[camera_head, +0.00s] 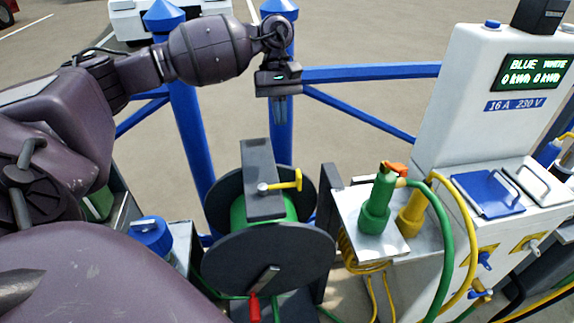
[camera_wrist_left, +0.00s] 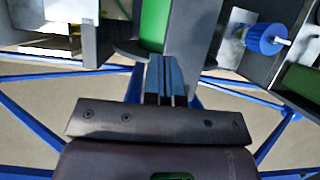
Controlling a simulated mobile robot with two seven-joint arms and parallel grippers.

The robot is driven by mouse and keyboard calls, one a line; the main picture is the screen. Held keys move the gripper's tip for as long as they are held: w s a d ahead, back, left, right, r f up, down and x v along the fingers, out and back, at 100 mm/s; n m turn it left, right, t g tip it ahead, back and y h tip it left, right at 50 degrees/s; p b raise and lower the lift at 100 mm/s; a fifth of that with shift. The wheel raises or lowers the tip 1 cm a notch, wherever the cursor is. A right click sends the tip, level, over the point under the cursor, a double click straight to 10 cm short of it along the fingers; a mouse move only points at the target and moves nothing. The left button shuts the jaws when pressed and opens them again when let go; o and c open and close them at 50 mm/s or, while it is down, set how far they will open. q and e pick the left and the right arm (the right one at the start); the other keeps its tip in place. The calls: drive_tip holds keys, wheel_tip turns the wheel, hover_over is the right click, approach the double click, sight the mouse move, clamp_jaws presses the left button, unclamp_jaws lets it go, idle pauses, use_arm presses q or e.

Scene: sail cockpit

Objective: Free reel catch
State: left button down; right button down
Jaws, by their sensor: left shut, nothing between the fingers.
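The hose reel (camera_head: 268,258) stands low in the middle of the head view, with dark round side plates and green hose between them. A dark grey bar (camera_head: 261,165) lies across its top. A yellow catch lever (camera_head: 290,183) sticks out to the right from this bar. A red-handled crank (camera_head: 254,308) is on the near plate. My left gripper (camera_head: 280,112) points down above and behind the reel, shut and empty, apart from the catch. In the left wrist view its fingers (camera_wrist_left: 166,82) are together, with the green hose (camera_wrist_left: 155,24) ahead. My right gripper is not in view.
Blue railing (camera_head: 370,72) runs behind the reel. To the right, a tray (camera_head: 377,246) holds green and yellow hose connectors beside a white power pedestal (camera_head: 500,120). A blue-capped container (camera_head: 152,237) stands left of the reel. There is open air above the reel.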

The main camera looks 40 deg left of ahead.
use_arm(q)
drive_tip(key=x, duration=1)
drive_tip(key=shift+s+d+r+p, duration=0.2)
drive_tip(key=shift+s+d+p, duration=0.1)
drive_tip(key=shift+s+d, duration=0.25)
drive_tip(key=shift+s+d+r+p, duration=0.2)
drive_tip(key=shift+s+d+p, duration=0.15)
drive_tip(key=shift+d, duration=0.25)
drive_tip(key=shift+s+d, duration=0.3)
drive_tip(key=shift+s, duration=0.1)
drive_tip(key=shift+d+m, duration=0.2)
drive_tip(key=shift+m, duration=0.3)
